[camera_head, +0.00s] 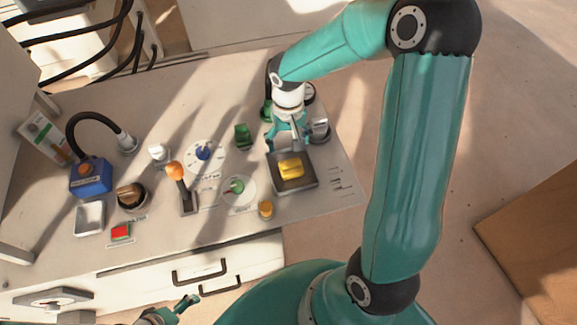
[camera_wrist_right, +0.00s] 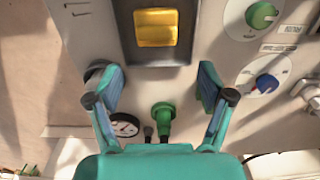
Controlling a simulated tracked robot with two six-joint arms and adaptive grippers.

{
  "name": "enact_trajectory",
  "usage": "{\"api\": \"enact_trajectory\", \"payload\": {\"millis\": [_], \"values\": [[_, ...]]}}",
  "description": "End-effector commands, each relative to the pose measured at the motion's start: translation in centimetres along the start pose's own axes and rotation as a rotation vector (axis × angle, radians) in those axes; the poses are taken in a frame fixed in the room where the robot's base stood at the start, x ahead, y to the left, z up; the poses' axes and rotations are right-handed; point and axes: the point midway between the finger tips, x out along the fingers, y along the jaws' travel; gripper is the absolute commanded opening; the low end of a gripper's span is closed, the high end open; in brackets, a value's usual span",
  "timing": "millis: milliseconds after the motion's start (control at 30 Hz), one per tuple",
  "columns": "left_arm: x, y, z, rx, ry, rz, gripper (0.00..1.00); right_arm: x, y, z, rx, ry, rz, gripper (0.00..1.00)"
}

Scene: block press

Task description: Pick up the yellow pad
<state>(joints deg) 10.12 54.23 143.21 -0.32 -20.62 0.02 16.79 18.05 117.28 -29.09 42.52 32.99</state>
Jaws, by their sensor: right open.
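The yellow pad (camera_head: 291,168) lies on a dark square plate (camera_head: 309,182) at the right end of the panel table. In the right wrist view the yellow pad (camera_wrist_right: 156,27) sits at the top middle, on the dark plate (camera_wrist_right: 192,45). My right gripper (camera_head: 288,146) is just behind the plate, fingers pointing down, open and empty. In the right wrist view its two fingers (camera_wrist_right: 160,88) are spread wide, with the pad beyond their tips. My left gripper (camera_head: 187,303) shows in part at the bottom edge; its jaw state is unclear.
A green knob (camera_head: 236,187), a yellow button (camera_head: 265,209) and an orange-topped lever (camera_head: 176,172) stand left of the plate. A green block-like switch (camera_head: 242,135) is near my right gripper. A gauge (camera_wrist_right: 125,125) and green fitting (camera_wrist_right: 163,115) lie between the fingers in the wrist view.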

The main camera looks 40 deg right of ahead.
Motion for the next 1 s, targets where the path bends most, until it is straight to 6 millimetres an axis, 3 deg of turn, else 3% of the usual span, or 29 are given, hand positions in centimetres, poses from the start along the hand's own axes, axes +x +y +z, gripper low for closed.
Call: {"api": "enact_trajectory", "payload": {"millis": [33, 200, 467, 800, 1000], "values": [[0.1, 0.0, 0.0, 0.0, 0.0, 0.0, 1.0, 1.3, 0.1, 0.1, 0.002, -0.005, 0.001, 0.8], [0.2, -0.1, 0.0, 0.0, 0.001, 0.0, 1.0, 4.1, 0.3, 0.1, 0.007, -0.003, 0.001, 0.8], [0.1, 0.0, 0.0, 0.0, 0.001, 0.0, 1.0, 5.8, 0.4, 0.1, 0.009, -0.001, -0.001, 0.8], [-0.1, 0.0, 0.0, 0.0, 0.001, 0.0, 1.0, 10.1, 0.6, 0.3, 0.007, -0.002, 0.0, 0.8], [-0.1, 0.0, 0.0, 0.0, 0.0, 0.0, 1.0, 10.5, 0.6, 0.2, 0.009, 0.001, -0.001, 0.8]]}}
